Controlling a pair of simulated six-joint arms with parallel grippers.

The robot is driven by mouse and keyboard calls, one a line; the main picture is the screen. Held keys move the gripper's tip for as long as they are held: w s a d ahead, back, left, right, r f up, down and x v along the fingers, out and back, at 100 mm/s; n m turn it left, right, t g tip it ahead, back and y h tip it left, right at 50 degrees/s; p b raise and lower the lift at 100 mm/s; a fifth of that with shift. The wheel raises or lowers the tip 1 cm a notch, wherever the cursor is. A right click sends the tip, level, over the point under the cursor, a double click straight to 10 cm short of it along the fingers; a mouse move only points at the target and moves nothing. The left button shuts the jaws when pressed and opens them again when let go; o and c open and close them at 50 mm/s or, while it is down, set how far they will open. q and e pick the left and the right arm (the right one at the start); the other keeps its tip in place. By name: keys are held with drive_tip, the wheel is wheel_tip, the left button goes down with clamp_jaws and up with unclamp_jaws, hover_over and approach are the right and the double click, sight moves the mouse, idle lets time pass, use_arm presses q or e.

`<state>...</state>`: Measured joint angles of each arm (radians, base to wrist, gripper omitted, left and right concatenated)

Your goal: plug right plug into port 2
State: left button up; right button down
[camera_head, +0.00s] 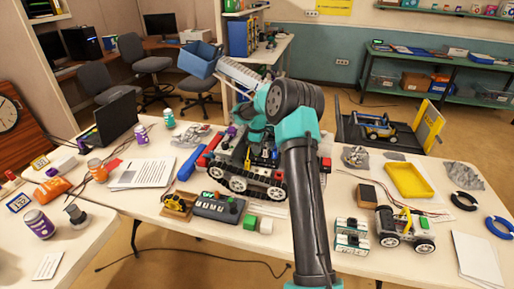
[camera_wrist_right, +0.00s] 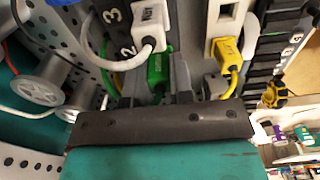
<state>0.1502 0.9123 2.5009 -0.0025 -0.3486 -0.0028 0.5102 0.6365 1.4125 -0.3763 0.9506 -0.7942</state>
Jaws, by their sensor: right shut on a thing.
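My right gripper (camera_wrist_right: 155,87) shows in the right wrist view, shut on a green plug (camera_wrist_right: 157,65) between its dark fingers. In the head view, my right arm reaches over the wheeled rover (camera_head: 238,168) and largely hides where the gripper works. A white plug (camera_wrist_right: 150,18) with a white cable is beside the numbers. A yellow plug (camera_wrist_right: 231,52) is at a white socket piece to the right. I cannot tell whether the green plug's tip is in a port. My left gripper is not in view.
A red block and a blue bar (camera_head: 193,163) lie left of the rover. A control box (camera_head: 218,207) and green and white cubes are in front. A small white rover (camera_head: 405,230) and a yellow tray (camera_head: 409,180) stand to the right.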

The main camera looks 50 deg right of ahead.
drive_tip(key=shift+f, duration=0.5)
idle(1.4)
drive_tip(key=c, duration=0.9)
unclamp_jaws()
drive_tip(key=shift+r, duration=0.25)
drive_tip(key=shift+r, duration=2.85)
